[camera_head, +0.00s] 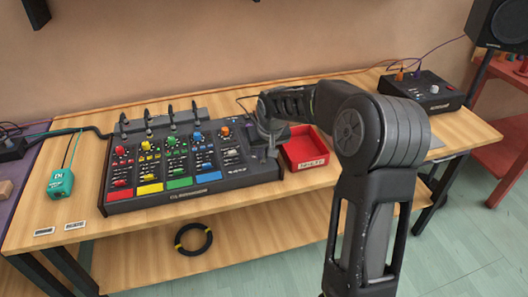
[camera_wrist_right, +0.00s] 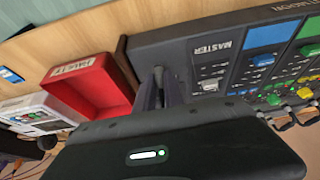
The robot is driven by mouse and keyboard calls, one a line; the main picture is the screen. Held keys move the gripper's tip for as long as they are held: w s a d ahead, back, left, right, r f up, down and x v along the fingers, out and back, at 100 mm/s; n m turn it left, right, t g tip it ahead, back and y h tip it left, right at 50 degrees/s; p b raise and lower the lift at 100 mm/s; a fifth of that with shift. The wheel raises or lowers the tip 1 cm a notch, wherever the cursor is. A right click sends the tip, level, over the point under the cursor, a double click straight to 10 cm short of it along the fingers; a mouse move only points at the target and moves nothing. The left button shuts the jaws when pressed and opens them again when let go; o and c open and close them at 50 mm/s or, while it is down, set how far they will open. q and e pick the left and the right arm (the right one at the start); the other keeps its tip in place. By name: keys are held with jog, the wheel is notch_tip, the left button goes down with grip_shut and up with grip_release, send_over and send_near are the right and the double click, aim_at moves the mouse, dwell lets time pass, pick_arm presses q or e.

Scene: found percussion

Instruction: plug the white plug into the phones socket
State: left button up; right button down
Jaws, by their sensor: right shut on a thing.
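My right gripper (camera_head: 268,147) is at the right end of the black mixer (camera_head: 190,192), beside its master strip. In the right wrist view its fingers (camera_wrist_right: 166,88) are shut on a small pale thing, mostly hidden between them, which I take to be the white plug (camera_wrist_right: 158,72). The fingers are over or beside the mixer's end edge; contact cannot be told. I cannot make out the phones socket. The mixer carries red, yellow, green and blue strips with knobs and faders. My left gripper is not in view.
A red tray (camera_head: 303,165) stands just right of the mixer and the gripper. A black box with cables (camera_head: 425,102) is at the table's right. A teal box (camera_head: 61,183) is at the left. A black coil (camera_head: 208,238) lies on the lower shelf. Cables rise behind the mixer.

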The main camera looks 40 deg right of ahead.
jog(key=shift+f, duration=0.2)
jog(key=c, duration=1.4)
grip_release()
jog(key=shift+o, duration=0.2)
jog(key=shift+r, duration=0.1)
jog(key=v, duration=0.7)
jog(key=shift+r+b, duration=0.3)
jog(key=shift+b, duration=0.05)
jog(key=shift+s+a, duration=0.1)
jog(key=shift+s, duration=0.1)
